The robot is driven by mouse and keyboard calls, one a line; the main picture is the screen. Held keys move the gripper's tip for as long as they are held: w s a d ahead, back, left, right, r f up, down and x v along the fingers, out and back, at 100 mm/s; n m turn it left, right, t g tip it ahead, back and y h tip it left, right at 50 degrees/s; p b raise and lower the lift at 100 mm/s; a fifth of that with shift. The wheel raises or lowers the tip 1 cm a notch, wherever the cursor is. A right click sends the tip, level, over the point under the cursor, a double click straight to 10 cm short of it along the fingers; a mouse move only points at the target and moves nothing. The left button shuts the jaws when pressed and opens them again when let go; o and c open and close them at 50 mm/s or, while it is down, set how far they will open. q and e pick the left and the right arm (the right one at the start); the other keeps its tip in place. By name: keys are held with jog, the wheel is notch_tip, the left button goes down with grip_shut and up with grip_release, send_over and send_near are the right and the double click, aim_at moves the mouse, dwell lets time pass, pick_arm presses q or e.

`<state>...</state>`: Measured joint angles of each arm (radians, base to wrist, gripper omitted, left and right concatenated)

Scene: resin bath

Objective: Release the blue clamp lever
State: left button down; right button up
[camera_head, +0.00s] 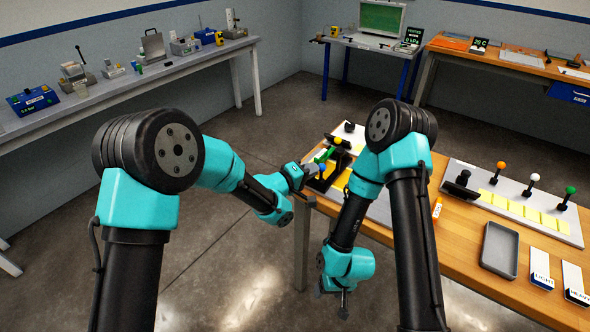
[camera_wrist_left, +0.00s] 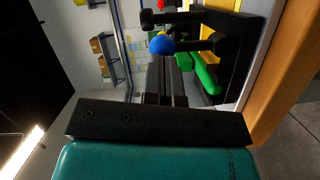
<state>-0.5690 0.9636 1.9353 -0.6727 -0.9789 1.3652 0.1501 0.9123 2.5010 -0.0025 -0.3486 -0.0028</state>
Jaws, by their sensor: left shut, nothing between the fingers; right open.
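The blue clamp lever shows as a blue ball knob (camera_head: 321,167) at the left end of the wooden bench. In the left wrist view the blue knob (camera_wrist_left: 161,43) sits on a dark arm just beyond my fingertips. My left gripper (camera_head: 308,171) is shut and empty, close beside the knob; I cannot tell whether they touch. It also shows in the left wrist view (camera_wrist_left: 168,62). A green lever (camera_head: 326,154) lies beside the blue one on the black clamp stand. My right gripper (camera_head: 344,302) is open and empty, low in front of the bench.
The wooden bench (camera_head: 470,250) carries a board of yellow squares (camera_head: 525,210) with orange, white and green knobs. A grey tray (camera_head: 500,249) and labelled cards lie nearer. My right arm passes in front of the clamp board. Other benches stand along the walls.

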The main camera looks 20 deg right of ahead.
pick_arm(q)
jog(key=s+d+m, duration=0.1)
jog(key=s+m+y, duration=0.1)
jog(key=m, duration=0.1)
jog(key=shift+d, duration=0.4)
jog(key=shift+s, duration=0.1)
dwell(0.5)
dwell(0.9)
jog(key=w+a+v, duration=0.1)
jog(key=w+v, duration=0.1)
jog(key=v, duration=1.1)
jog(key=shift+w+r, duration=0.3)
pick_arm(e)
jog(key=shift+d, duration=0.1)
pick_arm(q)
jog(key=shift+d, duration=0.1)
